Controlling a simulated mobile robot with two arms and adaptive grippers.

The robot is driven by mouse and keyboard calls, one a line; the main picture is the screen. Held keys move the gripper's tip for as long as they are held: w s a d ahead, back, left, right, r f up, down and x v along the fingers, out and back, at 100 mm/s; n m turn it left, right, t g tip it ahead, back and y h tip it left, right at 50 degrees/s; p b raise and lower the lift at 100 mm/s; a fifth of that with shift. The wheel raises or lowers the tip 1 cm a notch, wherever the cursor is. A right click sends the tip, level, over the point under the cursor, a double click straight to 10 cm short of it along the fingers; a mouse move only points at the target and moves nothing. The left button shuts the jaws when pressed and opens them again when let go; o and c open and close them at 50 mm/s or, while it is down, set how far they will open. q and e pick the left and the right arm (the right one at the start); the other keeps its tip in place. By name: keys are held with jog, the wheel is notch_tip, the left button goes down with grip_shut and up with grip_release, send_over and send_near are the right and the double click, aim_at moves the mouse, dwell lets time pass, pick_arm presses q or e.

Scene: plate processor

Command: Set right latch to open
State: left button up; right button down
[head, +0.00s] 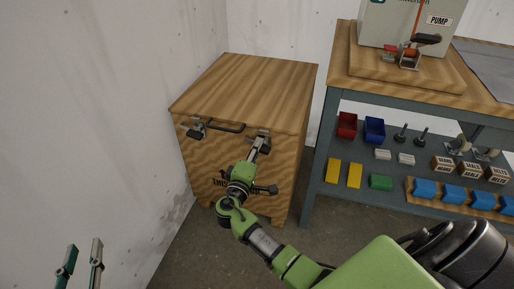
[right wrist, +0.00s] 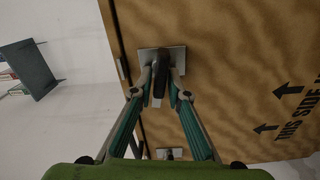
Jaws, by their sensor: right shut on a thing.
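The wooden crate (head: 290,95) stands against the wall corner with its lid down. The right latch (head: 264,133) sits at the right of its front face, just under the lid edge. My right gripper (head: 258,146) is shut on this latch. In the right wrist view, the fingers close on the dark lever of the latch (right wrist: 160,70), in front of its metal plate. The fingers partly hide the latch. The left latch (head: 196,129) is on the same face. My left gripper (head: 82,260) is open and empty at the lower left, away from the crate.
A black handle (head: 226,127) lies between the latches. A workbench (head: 335,105) stands close on the right, with a pump machine (head: 410,25) on top and bins, blocks and boxes on its lower shelf. A white wall is on the left. Open floor lies in front.

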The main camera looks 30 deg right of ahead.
jog(key=shift+f, duration=0.15)
jog(key=c, duration=2.1)
grip_release()
jog(key=shift+c, duration=0.2)
jog(key=v, duration=1.2)
jog(key=shift+s, duration=0.1)
